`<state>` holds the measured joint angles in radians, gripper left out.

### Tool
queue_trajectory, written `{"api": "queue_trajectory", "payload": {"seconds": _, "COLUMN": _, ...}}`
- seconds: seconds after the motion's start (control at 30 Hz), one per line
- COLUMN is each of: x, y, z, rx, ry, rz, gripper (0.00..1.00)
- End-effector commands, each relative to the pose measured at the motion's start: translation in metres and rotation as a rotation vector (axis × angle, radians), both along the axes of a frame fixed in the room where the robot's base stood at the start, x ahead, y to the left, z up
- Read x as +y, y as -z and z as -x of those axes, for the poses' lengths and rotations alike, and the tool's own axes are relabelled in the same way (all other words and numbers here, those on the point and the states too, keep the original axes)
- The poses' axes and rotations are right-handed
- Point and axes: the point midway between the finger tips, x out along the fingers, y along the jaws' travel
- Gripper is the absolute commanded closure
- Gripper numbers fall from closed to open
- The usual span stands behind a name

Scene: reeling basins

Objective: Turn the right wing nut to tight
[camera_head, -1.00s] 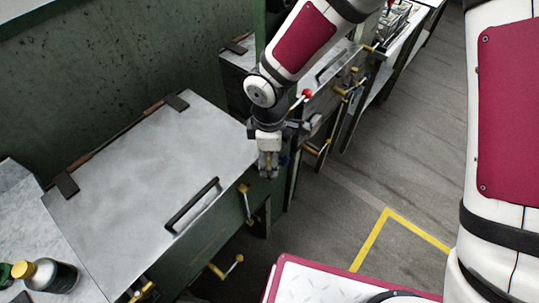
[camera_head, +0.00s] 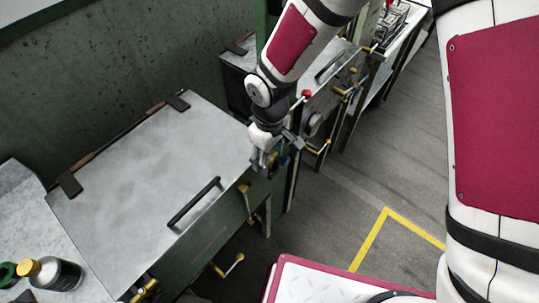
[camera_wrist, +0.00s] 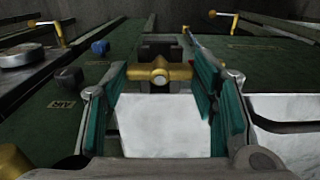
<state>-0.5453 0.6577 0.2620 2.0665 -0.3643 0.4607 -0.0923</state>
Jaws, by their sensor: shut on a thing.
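The right wing nut (camera_wrist: 160,73) is brass, with a round hub and two wings, and shows in the middle of the wrist view in front of a dark block. My gripper (camera_wrist: 160,78) has its two teal-padded fingers closed on the wings, one on each side. In the head view my gripper (camera_head: 265,160) is at the right front corner of the closed grey metal lid (camera_head: 150,170). It hides the nut there, and I cannot tell how tight the nut is.
The lid has a black bar handle (camera_head: 194,203) near its front edge. Brass-handled cranks (camera_head: 245,200) stick out from the green front below. A bottle with a yellow cap (camera_head: 55,273) stands at lower left. Open floor with a yellow line (camera_head: 370,238) lies to the right.

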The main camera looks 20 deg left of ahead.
Motion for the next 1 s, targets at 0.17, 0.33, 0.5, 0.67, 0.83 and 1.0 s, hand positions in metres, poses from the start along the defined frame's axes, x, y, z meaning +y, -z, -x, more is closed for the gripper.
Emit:
{"api": "queue_trajectory", "payload": {"seconds": 0.17, "x": 0.0007, "y": -0.0002, "z": -0.0001, "rx": -0.001, "ry": 0.014, "rz": -0.002, "gripper": 0.75}}
{"api": "queue_trajectory", "payload": {"seconds": 0.33, "x": 0.0007, "y": -0.0001, "z": -0.0002, "rx": -0.001, "ry": 0.016, "rz": -0.002, "gripper": 0.75}}
{"api": "queue_trajectory", "payload": {"seconds": 0.5, "x": 0.0007, "y": -0.0001, "z": -0.0002, "rx": -0.001, "ry": 0.015, "rz": -0.002, "gripper": 0.42}}
{"api": "queue_trajectory", "payload": {"seconds": 0.67, "x": 0.0005, "y": -0.0001, "z": -0.0001, "rx": 0.000, "ry": 0.014, "rz": -0.001, "gripper": 0.27}}
{"api": "queue_trajectory", "payload": {"seconds": 0.83, "x": 0.0003, "y": -0.0001, "z": -0.0001, "rx": 0.000, "ry": 0.014, "rz": -0.001, "gripper": 0.27}}
{"api": "queue_trajectory", "payload": {"seconds": 1.0, "x": 0.0006, "y": -0.0076, "z": -0.0009, "rx": -0.002, "ry": 0.014, "rz": -0.002, "gripper": 0.27}}
